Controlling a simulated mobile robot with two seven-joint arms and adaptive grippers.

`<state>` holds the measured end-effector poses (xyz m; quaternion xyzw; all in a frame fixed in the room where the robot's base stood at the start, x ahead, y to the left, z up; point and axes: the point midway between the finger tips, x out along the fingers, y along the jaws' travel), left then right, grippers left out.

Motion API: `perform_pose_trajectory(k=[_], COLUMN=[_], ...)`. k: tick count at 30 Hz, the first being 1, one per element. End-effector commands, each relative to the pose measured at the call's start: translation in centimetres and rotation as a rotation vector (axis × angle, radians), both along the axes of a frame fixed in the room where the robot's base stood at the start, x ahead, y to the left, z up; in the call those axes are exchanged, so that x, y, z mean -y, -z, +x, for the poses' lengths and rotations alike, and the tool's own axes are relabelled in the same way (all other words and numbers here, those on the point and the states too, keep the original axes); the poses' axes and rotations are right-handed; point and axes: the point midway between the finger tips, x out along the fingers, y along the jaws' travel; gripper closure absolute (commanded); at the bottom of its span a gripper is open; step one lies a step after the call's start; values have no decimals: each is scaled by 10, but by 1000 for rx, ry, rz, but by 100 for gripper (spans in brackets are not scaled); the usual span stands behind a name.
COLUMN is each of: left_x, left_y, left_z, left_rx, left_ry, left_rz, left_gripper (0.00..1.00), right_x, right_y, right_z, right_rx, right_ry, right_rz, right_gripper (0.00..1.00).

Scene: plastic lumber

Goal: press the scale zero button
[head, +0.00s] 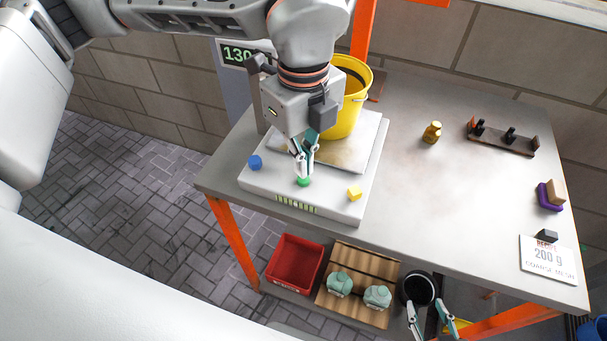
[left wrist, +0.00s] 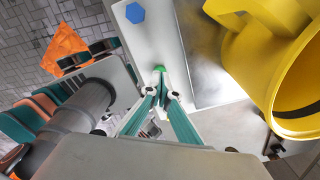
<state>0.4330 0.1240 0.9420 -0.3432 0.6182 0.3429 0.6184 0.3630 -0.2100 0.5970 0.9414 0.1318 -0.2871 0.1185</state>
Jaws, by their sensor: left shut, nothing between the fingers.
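The scale (head: 330,206) is a grey box with a metal pan on the table, and a yellow bucket (head: 349,112) stands on it. Its front carries a blue hexagonal button (head: 255,162), a green button (head: 303,181) and a yellow button (head: 354,193). I cannot read which is zero. My left gripper (head: 303,170) is shut and empty, fingertips down at the green button. In the left wrist view the green button (left wrist: 159,69) shows just past the fingertips (left wrist: 160,90); contact is unclear. My right gripper (head: 430,318) is open, low at the bottom edge.
A green display (head: 237,54) starts with 130, partly hidden by my arm. A brass weight (head: 432,132), a small rack (head: 503,138) and a "200 g coarse mesh" card (head: 547,261) are on the table. Below are a red bin (head: 294,263), jars on a pallet and a black cup (head: 419,287).

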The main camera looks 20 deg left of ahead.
Motion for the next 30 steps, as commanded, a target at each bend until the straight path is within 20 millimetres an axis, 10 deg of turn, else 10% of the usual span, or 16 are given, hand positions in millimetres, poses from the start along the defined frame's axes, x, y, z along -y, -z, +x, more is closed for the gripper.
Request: perform_pose_trajectory(k=[30], left_x=[0], left_y=[14], left_z=[0], left_rx=[1], left_ry=[-1], left_rz=[0], left_gripper=[100], right_x=[0], right_y=[15], right_z=[-14], right_rx=[-31], right_ry=[-1], right_rz=[-1], right_gripper=[60])
